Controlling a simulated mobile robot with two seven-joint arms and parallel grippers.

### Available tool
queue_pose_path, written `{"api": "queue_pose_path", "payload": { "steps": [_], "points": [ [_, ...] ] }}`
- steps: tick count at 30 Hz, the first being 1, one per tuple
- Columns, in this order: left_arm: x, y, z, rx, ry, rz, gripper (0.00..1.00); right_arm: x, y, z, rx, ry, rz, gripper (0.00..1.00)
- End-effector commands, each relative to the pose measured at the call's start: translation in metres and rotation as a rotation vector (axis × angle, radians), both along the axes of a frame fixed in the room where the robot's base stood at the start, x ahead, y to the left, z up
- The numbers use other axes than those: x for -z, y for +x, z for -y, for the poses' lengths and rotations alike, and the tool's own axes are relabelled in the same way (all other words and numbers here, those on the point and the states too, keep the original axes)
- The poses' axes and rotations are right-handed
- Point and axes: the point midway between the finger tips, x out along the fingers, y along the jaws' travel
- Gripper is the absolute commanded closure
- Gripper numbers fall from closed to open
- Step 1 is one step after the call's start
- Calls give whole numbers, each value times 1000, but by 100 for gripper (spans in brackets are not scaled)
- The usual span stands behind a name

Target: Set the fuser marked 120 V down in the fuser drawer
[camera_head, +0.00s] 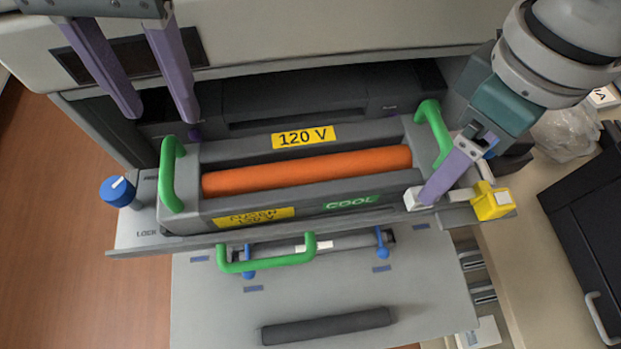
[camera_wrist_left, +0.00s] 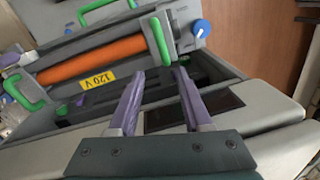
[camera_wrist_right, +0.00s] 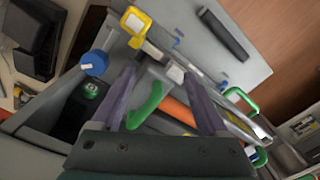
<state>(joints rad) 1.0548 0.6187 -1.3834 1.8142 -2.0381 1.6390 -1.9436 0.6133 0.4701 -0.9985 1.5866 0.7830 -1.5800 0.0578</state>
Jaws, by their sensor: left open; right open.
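The fuser (camera_head: 385,130) is a dark grey unit with an orange roller (camera_head: 305,170), yellow 120 V labels and a green handle at each end. It lies lengthwise in the pulled-out fuser drawer (camera_head: 140,240); I cannot tell whether it is fully seated. My left gripper (camera_head: 160,118) is open and empty, just behind the left green handle (camera_head: 168,178), which shows beyond its fingertips in the left wrist view (camera_wrist_left: 160,42). My right gripper (camera_wrist_right: 158,72) is open at the right green handle (camera_head: 434,130), which shows between its fingers in the right wrist view.
A blue knob (camera_head: 117,191) stands on the drawer's left end beside a LOCK mark, and a yellow block (camera_head: 492,202) on its right end. A lower grey panel (camera_head: 220,310) with another green handle (camera_head: 268,262) lies in front. A counter with a black box (camera_head: 590,220) is at right.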

Motion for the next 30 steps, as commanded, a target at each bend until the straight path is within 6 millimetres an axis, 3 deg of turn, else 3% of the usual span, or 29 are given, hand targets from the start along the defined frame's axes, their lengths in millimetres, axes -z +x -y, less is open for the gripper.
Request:
{"api": "queue_pose_path", "payload": {
  "steps": [6, 14, 30],
  "points": [
    [-45, 1, 5, 1, -2, 4, 51, 0, 0, 0, 1, -1, -1, 23],
    [-63, 0, 7, 1, -2, 1, 51, -6, 1, 0, 1, 0, 1, 23],
    [-63, 0, 7, 0, -2, -1, 51, -109, 3, 2, 0, 0, 3, 23]
  ]
}}
